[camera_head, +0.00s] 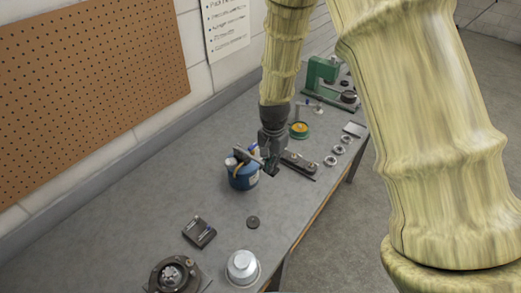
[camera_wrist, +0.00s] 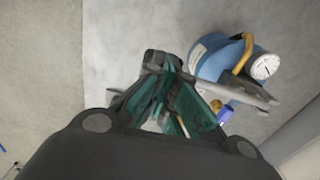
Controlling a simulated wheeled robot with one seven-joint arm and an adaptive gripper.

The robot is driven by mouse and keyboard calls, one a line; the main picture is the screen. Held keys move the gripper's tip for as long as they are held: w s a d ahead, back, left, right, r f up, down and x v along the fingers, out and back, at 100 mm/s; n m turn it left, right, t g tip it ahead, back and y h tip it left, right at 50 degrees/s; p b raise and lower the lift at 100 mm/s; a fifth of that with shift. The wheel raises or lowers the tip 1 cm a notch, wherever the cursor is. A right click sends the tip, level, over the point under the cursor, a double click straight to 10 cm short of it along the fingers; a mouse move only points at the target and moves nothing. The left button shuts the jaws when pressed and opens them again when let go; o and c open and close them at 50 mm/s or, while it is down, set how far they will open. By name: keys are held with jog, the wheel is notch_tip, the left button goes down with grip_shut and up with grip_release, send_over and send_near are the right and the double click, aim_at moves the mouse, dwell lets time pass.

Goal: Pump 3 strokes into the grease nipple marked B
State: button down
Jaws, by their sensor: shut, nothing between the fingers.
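A blue pot (camera_head: 242,180) with a grey lever, a yellow hose or handle and a white-faced gauge stands on the bench; I take it for the grease pump. In the wrist view the blue pot (camera_wrist: 212,58) is at the upper right, with its gauge (camera_wrist: 264,66) and lever (camera_wrist: 240,90). My gripper (camera_head: 272,168) is low over the bench, just right of the pot. Its green fingers (camera_wrist: 182,108) are shut and empty, close by the lever; I cannot tell if they touch it. A dark bar with pale round fittings (camera_head: 300,164) lies to the right. No letter B is readable.
A green press (camera_head: 322,75), a green-and-yellow round tin (camera_head: 299,130) and metal rings (camera_head: 335,155) stand farther back. A dark clamp block (camera_head: 199,232), black disc (camera_head: 253,222), silver cup (camera_head: 242,268) and flanged hub (camera_head: 172,274) are nearer. The bench (camera_head: 120,235) is bare at left.

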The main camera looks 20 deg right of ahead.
jog(key=shift+w+a+r+p, duration=0.1)
jog(key=shift+w+r+p, duration=0.05)
jog(key=shift+r+p, duration=1.4)
jog(key=shift+w+a+r+p, duration=0.1)
jog(key=shift+r+p, duration=0.85)
jog(key=shift+r, duration=1.1)
jog(key=shift+w+a+r, duration=0.15)
jog(key=shift+r, duration=2.15)
